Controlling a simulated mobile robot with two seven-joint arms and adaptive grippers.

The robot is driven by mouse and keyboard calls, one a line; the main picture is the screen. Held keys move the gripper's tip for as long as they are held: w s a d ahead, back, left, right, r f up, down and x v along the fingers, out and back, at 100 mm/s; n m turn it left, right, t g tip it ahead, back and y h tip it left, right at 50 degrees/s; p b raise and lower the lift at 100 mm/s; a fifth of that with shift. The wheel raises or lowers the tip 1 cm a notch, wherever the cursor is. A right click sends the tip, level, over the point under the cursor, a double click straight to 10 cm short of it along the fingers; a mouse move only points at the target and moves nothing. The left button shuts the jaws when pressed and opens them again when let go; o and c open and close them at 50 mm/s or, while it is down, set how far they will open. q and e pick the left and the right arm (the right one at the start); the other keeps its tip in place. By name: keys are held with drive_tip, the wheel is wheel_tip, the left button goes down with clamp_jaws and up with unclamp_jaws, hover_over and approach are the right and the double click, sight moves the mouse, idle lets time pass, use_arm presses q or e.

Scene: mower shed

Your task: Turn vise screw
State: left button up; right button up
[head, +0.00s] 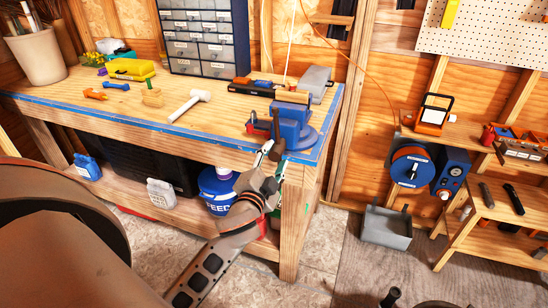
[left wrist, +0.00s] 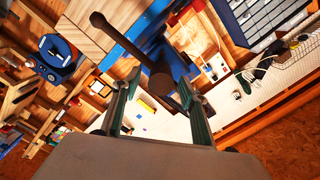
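The blue vise (head: 295,133) is mounted at the bench's front right corner, with a wooden block (head: 292,96) at its jaws. Its dark screw handle (head: 276,124) stands up from the screw in front. In the left wrist view, the handle (left wrist: 122,40) slants from upper left to the round dark screw end (left wrist: 161,80). My left gripper (head: 268,154) is just in front of the vise screw. Its two fingers are spread, with the screw end between or just beyond the fingertips; contact cannot be told. My right gripper is out of view.
On the bench lie a white mallet (head: 190,104), a yellow case (head: 131,69) and a drawer cabinet (head: 205,35). Blue bucket (head: 215,188) stands on the lower shelf. Grey metal bin (head: 387,226) is on the floor at right. The bench front middle is clear.

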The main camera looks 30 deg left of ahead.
use_arm(q)
drive_tip(key=shift+s, duration=0.1)
drive_tip(key=v, duration=1.2)
drive_tip(key=shift+r, duration=0.1)
idle(0.3)
drive_tip(key=s+d+f+n+g+h, duration=0.1)
drive_tip(key=s+d+f+g+h, duration=0.1)
drive_tip(key=f, duration=0.9)
drive_tip(key=s+d+f+n+g+h, duration=0.1)
drive_tip(key=s+d+f, duration=0.4)
drive_tip(key=f, duration=0.6)
drive_tip(key=s+d+f+n+g+h, duration=0.1)
drive_tip(key=s+d+f+g+h, duration=0.3)
drive_tip(key=f, duration=0.6)
drive_tip(key=shift+s+f+n, duration=0.4)
drive_tip(key=shift+s, duration=0.3)
